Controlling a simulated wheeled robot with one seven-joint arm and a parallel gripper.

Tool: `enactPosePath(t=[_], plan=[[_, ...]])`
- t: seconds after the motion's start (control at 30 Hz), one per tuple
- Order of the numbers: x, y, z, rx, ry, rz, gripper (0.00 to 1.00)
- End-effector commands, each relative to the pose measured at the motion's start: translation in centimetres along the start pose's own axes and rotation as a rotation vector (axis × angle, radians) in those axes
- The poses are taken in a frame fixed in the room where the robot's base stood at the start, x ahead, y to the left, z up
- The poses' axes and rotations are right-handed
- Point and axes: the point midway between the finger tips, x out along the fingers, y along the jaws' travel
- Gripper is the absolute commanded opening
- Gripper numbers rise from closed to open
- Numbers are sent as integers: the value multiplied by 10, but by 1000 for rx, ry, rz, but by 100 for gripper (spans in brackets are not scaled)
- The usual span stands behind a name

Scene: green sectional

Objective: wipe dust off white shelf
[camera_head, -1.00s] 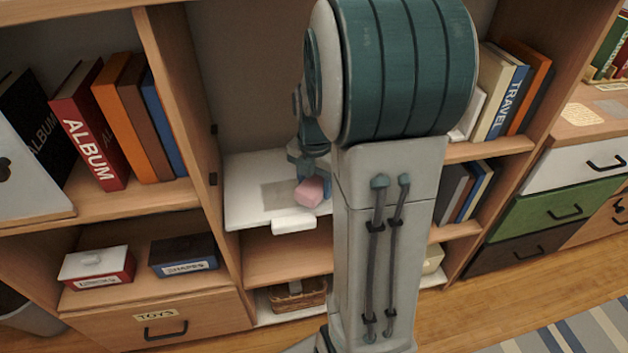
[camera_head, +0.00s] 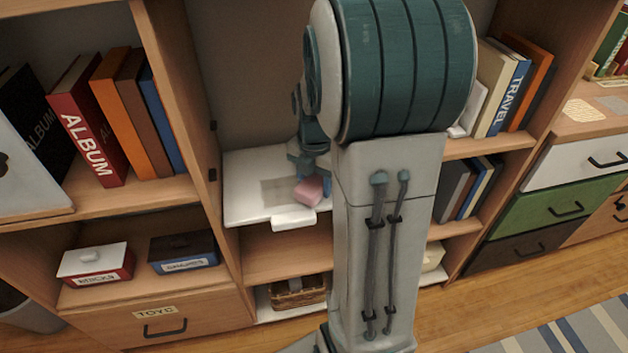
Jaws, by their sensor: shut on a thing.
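The white shelf (camera_head: 242,205) is a pull-out board in the middle bay of the wooden unit, with a white handle tab (camera_head: 293,219) at its front. A grey dust patch (camera_head: 276,196) lies on its top. My gripper (camera_head: 308,183) is over the shelf, shut on a pink sponge (camera_head: 309,192). The sponge is tilted and sits at the right edge of the dust patch; I cannot tell whether it touches the shelf. My arm hides the right part of the shelf.
Albums and books (camera_head: 91,125) stand in the left bay, above a red box (camera_head: 95,264) and a dark box (camera_head: 183,252). A basket (camera_head: 299,292) sits below the shelf. Books (camera_head: 508,95) fill the right bay. The space above the shelf's left part is free.

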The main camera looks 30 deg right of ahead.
Motion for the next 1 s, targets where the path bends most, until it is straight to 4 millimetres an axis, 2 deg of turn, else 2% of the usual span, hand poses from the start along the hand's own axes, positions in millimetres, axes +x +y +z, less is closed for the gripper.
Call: enactPosePath(t=[0.5, 1.0], plan=[[8, 1, -1, -1, 0, 0, 31], [6, 27, -28, -1, 1, -1, 31]])
